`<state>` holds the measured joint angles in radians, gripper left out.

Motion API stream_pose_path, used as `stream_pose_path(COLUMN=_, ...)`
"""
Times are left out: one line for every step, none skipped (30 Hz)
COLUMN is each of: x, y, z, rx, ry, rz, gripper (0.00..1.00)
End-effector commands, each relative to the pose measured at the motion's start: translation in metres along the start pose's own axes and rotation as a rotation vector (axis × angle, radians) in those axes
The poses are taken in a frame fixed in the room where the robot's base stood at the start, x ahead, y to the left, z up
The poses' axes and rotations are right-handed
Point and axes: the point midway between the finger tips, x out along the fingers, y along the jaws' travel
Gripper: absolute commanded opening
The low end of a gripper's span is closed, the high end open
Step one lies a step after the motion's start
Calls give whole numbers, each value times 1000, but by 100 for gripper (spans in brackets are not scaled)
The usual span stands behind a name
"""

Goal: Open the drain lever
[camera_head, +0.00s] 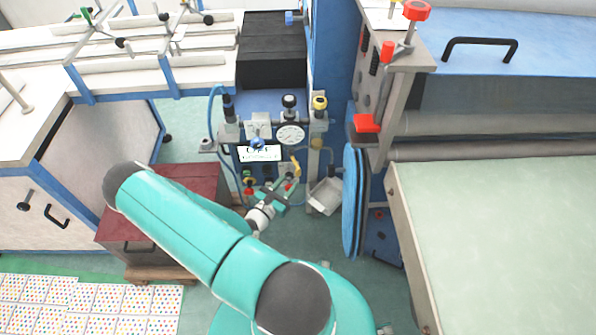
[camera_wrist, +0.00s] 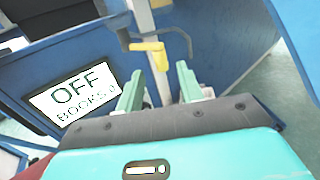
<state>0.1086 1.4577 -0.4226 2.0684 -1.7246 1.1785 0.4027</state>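A yellow lever (camera_wrist: 152,50) on a grey vertical pipe is in the upper middle of the wrist view, and may be the drain lever. It also shows small in the head view (camera_head: 296,164), below the gauge panel. My gripper (camera_wrist: 161,82) is open, its two green fingers apart with nothing between them. In the wrist view the yellow lever lies just beyond the fingertips, with no visible contact. In the head view my gripper (camera_head: 278,192) is just below the lever and partly hides the small fittings there.
A round gauge (camera_head: 290,134) and a yellow-topped knob (camera_head: 320,102) are above. A grey tray (camera_head: 325,195) is right of my gripper. A dark red box (camera_head: 165,205) is left.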

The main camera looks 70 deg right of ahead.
Motion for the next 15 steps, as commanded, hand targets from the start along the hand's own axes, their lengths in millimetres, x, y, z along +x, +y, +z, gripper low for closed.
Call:
stream_pose_path(x=11, y=-1, z=0, rx=0, ry=-2, rz=-3, gripper=37)
stream_pose_path(x=17, y=-2, z=0, rx=0, ry=-2, rz=-4, gripper=37)
stream_pose_path(x=25, y=-1, z=0, rx=1, ry=-1, rz=-3, gripper=37)
stream_pose_path(x=31, y=-1, z=0, rx=1, ry=-1, rz=-4, gripper=37)
stream_pose_path(x=36, y=-1, z=0, rx=0, ry=-1, rz=-3, gripper=37)
stream_pose_path(x=43, y=-1, z=0, rx=0, ry=-1, rz=-3, gripper=37)
stream_pose_path(x=48, y=-1, z=0, rx=0, ry=-1, rz=-3, gripper=37)
stream_pose_path(x=52, y=-1, z=0, rx=0, ry=0, rz=-2, gripper=37)
stream_pose_path(x=57, y=-1, z=0, rx=0, ry=-1, rz=-2, gripper=37)
stream_pose_path(x=60, y=-1, z=0, rx=0, ry=-1, rz=-2, gripper=37)
stream_pose_path(x=63, y=-1, z=0, rx=0, ry=-1, rz=-2, gripper=37)
stream_pose_path(x=66, y=0, z=0, rx=0, ry=-1, rz=-1, gripper=37)
stream_pose_path(x=68, y=0, z=0, rx=0, ry=-1, rz=0, gripper=37)
stream_pose_path(x=69, y=0, z=0, rx=0, ry=0, rz=0, gripper=37)
stream_pose_path(x=70, y=0, z=0, rx=0, ry=0, rz=0, gripper=37)
